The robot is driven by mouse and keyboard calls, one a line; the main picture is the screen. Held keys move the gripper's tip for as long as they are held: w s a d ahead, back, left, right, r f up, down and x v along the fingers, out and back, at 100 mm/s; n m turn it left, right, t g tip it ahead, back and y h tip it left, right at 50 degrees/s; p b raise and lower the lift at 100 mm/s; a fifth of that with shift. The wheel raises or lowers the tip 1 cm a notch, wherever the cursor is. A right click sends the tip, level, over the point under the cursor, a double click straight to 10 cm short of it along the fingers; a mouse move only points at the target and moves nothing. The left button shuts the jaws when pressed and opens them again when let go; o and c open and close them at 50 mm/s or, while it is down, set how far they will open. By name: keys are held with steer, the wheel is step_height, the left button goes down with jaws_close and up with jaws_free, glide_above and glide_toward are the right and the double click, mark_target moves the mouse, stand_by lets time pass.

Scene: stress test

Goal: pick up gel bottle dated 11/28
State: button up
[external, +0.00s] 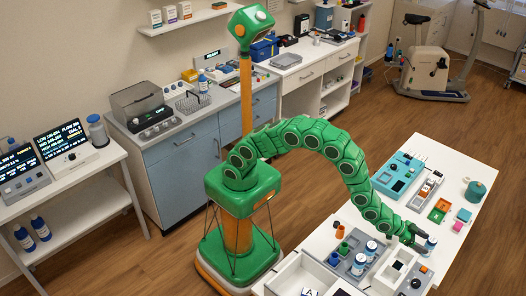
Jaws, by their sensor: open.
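My gripper (422,247) is open at the end of my green arm, low over the white table at the right. A white bottle with a blue cap (431,242) is right beside its fingertips; I cannot tell whether it stands between them. A small dark blue item (333,259) is also in the tray. No date is readable on any label, so I cannot tell which bottle is dated 11/28.
A white box (398,266) and a dark device (415,282) are near my gripper.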

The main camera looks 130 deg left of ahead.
mark_target(430, 246)
steer(key=shift+x, duration=1.95)
steer(key=c, duration=1.1)
steer(key=shift+r, duration=0.1)
